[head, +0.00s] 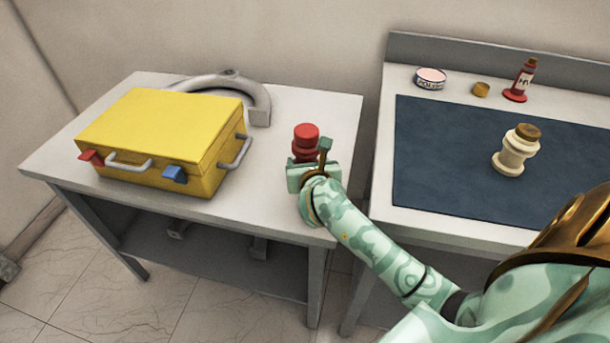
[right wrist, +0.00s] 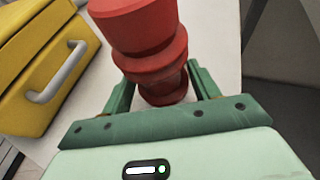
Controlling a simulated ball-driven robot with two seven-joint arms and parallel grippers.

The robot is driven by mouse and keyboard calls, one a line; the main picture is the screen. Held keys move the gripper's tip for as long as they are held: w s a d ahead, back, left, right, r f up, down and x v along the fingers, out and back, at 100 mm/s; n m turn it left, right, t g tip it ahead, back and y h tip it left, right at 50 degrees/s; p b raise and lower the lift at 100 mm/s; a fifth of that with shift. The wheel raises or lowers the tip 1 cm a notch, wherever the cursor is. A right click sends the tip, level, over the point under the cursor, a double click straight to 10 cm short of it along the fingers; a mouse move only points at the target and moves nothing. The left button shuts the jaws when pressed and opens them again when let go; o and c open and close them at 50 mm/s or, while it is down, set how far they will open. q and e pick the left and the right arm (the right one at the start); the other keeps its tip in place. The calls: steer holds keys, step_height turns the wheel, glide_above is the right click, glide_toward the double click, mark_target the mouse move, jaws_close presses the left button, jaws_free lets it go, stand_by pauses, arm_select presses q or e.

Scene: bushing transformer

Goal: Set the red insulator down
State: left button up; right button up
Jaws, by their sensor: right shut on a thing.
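The red insulator (head: 306,138) is upright at the right part of the left table (head: 330,112), to the right of the yellow case. My right gripper (head: 312,165) is shut on it from the front. In the right wrist view the red insulator (right wrist: 150,45) stands between the two green fingers (right wrist: 165,95), gripped around its lower part. Its base is close to the white tabletop; I cannot tell whether it touches. My left gripper is not in view.
A yellow case (head: 165,125) with grey handles and red and blue latches fills the table's left side. A grey curved part (head: 262,105) lies behind it.

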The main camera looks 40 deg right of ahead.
step_height(320, 180, down, 3)
steer(key=shift+f+b, duration=0.1)
steer(key=shift+b, duration=0.7)
steer(key=shift+r, duration=0.35)
steer(key=shift+f, duration=0.15)
steer(key=o, duration=1.2)
steer(key=shift+s+a+r+p, duration=0.15)
steer(key=shift+s+r+p, duration=0.15)
steer(key=shift+p, duration=0.1)
steer(key=p+v, duration=0.3)
steer(key=v, duration=0.7)
steer(key=shift+s+r, duration=0.1)
steer(key=shift+r, duration=0.05)
steer(key=shift+s+a+r, duration=0.15)
steer(key=shift+s+a, duration=0.1)
steer(key=shift+s, duration=0.2)
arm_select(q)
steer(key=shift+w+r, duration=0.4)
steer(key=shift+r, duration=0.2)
